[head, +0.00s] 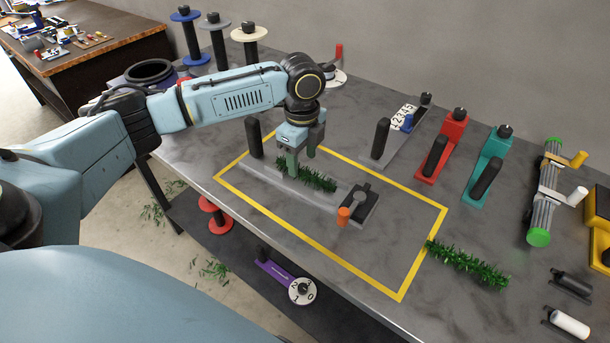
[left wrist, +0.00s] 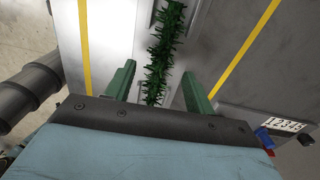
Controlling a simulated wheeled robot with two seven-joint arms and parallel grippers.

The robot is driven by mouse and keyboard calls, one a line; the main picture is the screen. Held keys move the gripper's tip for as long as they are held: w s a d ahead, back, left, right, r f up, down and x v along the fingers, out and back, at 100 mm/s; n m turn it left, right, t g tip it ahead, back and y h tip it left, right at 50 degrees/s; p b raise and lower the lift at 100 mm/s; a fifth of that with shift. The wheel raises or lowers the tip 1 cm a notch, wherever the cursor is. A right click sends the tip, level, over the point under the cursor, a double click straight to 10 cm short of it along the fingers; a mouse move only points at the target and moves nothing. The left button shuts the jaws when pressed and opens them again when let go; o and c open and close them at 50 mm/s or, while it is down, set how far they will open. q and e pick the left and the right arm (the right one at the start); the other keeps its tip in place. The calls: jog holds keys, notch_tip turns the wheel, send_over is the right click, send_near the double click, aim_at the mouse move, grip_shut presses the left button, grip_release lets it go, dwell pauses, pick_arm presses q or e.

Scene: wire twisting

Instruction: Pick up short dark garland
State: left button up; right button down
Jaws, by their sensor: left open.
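My left gripper (head: 302,163) is open above this garland's left part. In the left wrist view, the dark garland (left wrist: 166,42) runs away between the two green fingers of the gripper (left wrist: 159,72), with a gap at each side. A longer, brighter green garland (head: 466,265) lies at the right edge of the yellow outline. My right gripper is not in view.
A dark upright post (head: 255,138) stands at the fixture's left end. A clamp with an orange knob (head: 344,214) is at its right end. Red (head: 440,150) and teal (head: 488,168) tools stand behind to the right. Open table lies inside the front of the yellow outline.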

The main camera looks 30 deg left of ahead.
aim_at(303, 169)
pick_arm(q)
notch_tip(303, 169, down, 4)
jog(key=shift+w+f+b, duration=0.1)
jog(key=shift+b, duration=0.2)
jog(key=c, duration=1)
